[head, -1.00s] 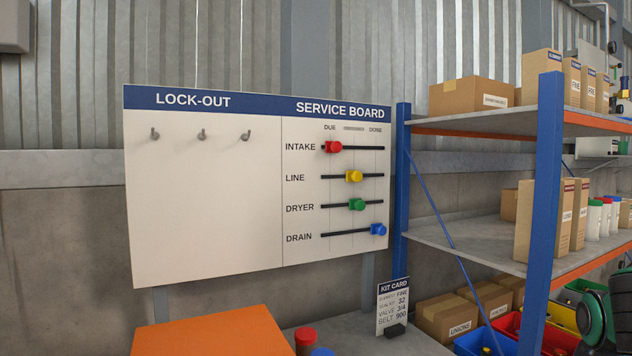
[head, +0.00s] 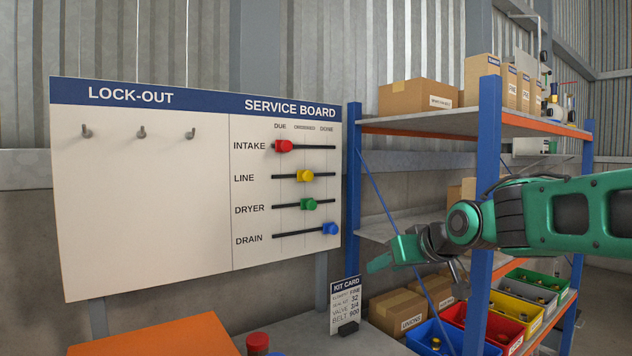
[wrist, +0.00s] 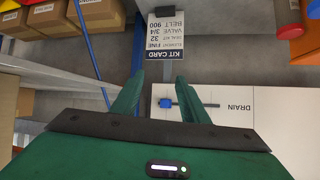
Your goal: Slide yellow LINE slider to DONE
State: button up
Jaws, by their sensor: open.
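The yellow LINE slider (head: 304,176) sits on its dark horizontal track on the white service board (head: 140,220), under the middle column heading. The DONE heading (head: 327,128) is to its right, at the right end of the tracks. My gripper (wrist: 160,100) is open and empty. In the head view its green finger (head: 380,263) shows right of the board, below the LINE track. The wrist view appears upside down and shows the DRAIN row with its blue slider (wrist: 165,103) between the fingers. The yellow slider is not visible there.
The red INTAKE slider (head: 283,146) is at DUE, and the green DRYER slider (head: 308,204) is near the middle. Blue shelving (head: 488,130) with boxes and bins stands right of the board.

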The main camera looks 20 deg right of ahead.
jog(key=w+a+r+n+t+y, duration=0.2)
jog(key=w+a+r+t, duration=0.3)
jog(key=r, duration=0.6)
jog(key=n+y, duration=0.1)
jog(key=y, duration=0.1)
send_near(310, 175)
jog(key=shift+t, duration=0.4)
jog(key=x, duration=0.8)
jog(key=shift+a+f, duration=0.1)
jog(key=shift+f, duration=0.3)
jog(key=shift+c, duration=0.3)
grip_shut()
